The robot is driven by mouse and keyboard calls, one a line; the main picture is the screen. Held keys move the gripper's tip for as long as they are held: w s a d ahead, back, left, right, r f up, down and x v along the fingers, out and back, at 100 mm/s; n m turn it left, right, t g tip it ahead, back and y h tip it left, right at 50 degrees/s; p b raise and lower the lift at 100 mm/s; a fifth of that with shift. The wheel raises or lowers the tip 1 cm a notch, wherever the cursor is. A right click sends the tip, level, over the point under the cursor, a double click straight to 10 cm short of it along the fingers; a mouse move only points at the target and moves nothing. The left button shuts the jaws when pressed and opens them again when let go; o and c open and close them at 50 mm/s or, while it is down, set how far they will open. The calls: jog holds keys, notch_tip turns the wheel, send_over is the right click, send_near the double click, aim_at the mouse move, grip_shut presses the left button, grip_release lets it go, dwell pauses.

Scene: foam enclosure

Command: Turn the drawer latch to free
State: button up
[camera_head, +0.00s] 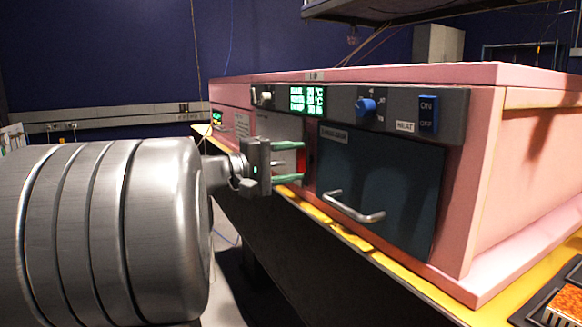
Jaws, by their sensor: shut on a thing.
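My gripper (300,162) reaches in from the left, its two green fingers level with the left edge of the dark drawer front. The fingers are a little apart, one above the other, and shut on the drawer latch. A small red patch (301,157) shows at the fingertips. The latch is mostly hidden by the fingers, so its angle cannot be told. The dark blue-grey drawer front (385,175) has a pale label at its top left and a silver bar handle (354,209) low down. The drawer front looks flush with the pink foam enclosure (490,180).
Above the drawer is a grey control strip (450,115) with a green-lit display (307,100), a blue knob (366,106) and a blue on/off switch (428,114). A yellow-edged bench (440,296) supports the enclosure. A shelf (370,10) hangs above.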

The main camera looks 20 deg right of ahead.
jog(key=o, duration=1)
jog(key=shift+a, duration=0.15)
jog(key=a+p, duration=0.1)
jog(key=a, duration=0.8)
jog(key=s+a+p, duration=0.1)
jog(key=a, duration=0.3)
jog(key=shift+s+a+p, duration=0.1)
jog(key=shift+a+p, duration=0.15)
jog(key=shift+p, duration=0.1)
jog(key=shift+d, duration=0.1)
jog(key=d, duration=0.4)
jog(key=d+b, duration=0.1)
jog(key=d, duration=0.3)
jog(key=w+d+b, duration=0.1)
jog(key=d, duration=0.3)
jog(key=shift+d, duration=0.4)
jog(key=shift+d+b, duration=0.3)
jog(key=shift+d, duration=0.1)
